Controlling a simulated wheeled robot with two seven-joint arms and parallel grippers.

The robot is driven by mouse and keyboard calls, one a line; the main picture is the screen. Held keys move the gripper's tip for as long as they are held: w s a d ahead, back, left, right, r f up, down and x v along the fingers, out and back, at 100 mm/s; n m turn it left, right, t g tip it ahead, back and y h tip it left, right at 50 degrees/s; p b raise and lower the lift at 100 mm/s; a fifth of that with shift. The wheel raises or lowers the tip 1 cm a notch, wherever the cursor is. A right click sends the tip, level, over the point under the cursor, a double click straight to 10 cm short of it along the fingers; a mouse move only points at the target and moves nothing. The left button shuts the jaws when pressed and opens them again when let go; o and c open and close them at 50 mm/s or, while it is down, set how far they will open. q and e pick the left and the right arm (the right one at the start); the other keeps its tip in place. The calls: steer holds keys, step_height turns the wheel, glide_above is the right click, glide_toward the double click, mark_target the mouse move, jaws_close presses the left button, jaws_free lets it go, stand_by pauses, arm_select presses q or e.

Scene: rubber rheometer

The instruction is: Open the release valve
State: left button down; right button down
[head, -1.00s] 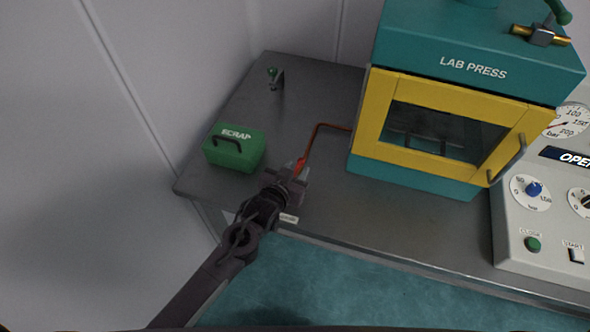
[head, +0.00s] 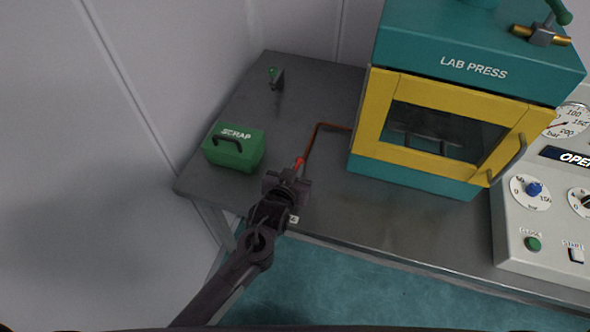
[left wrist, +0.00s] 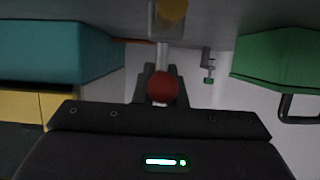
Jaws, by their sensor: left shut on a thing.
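The red-ended valve lever (head: 299,163) shows at the end of a copper pipe (head: 318,138) on the grey bench, left of the press. My left gripper (head: 288,185) is over the bench near its front edge, at the lever. In the left wrist view a red ball knob (left wrist: 162,87) on a pale metal stem (left wrist: 162,55) sits between the two dark fingers, which are shut on it. A brass part (left wrist: 172,10) shows beyond the stem. The valve body is mostly hidden by my gripper in the head view. My right gripper is not in view.
A green scrap box (head: 232,150) stands left of my gripper. The teal and yellow lab press (head: 470,70) stands right, with a control panel (head: 545,240) beside it. A small green-knobbed fixture (head: 276,77) is at the back. The bench between is clear.

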arm_select(q)
steer(key=c, duration=1.5)
jaws_free()
steer(key=b+v, duration=0.1)
steer(key=v, duration=0.6)
steer(key=shift+f, duration=0.1)
steer(key=shift+s+a+r, duration=0.1)
steer(key=shift+s+r, duration=0.15)
steer(key=shift+s, duration=0.1)
